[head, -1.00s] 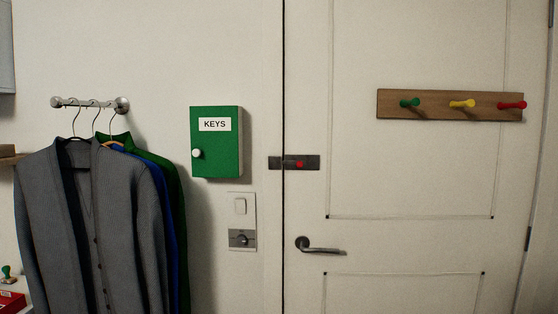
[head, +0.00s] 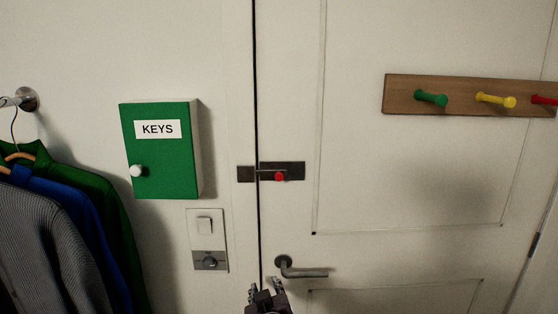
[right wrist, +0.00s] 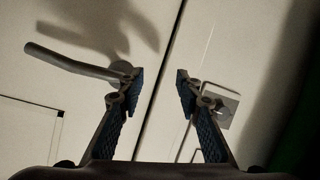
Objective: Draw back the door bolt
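The door bolt (head: 296,170) is a dark plate on the white door with a red knob (head: 279,176). Its thin rod reaches left across the door gap towards a small dark keeper (head: 245,174) on the frame. My right gripper (head: 265,287) is at the bottom of the head view, below the bolt and just below left of the door handle, apart from the bolt. In the right wrist view its two blue-padded fingers (right wrist: 158,84) are spread with nothing between them. The bolt is not visible in that view. My left gripper is not in view.
The door handle (head: 300,271) sticks out close to my right gripper. Left of the door are a green key box (head: 163,165), a switch plate (head: 206,228) and hanging clothes (head: 55,235). A wooden peg rack (head: 460,95) is on the door's upper right. The space around the bolt is clear.

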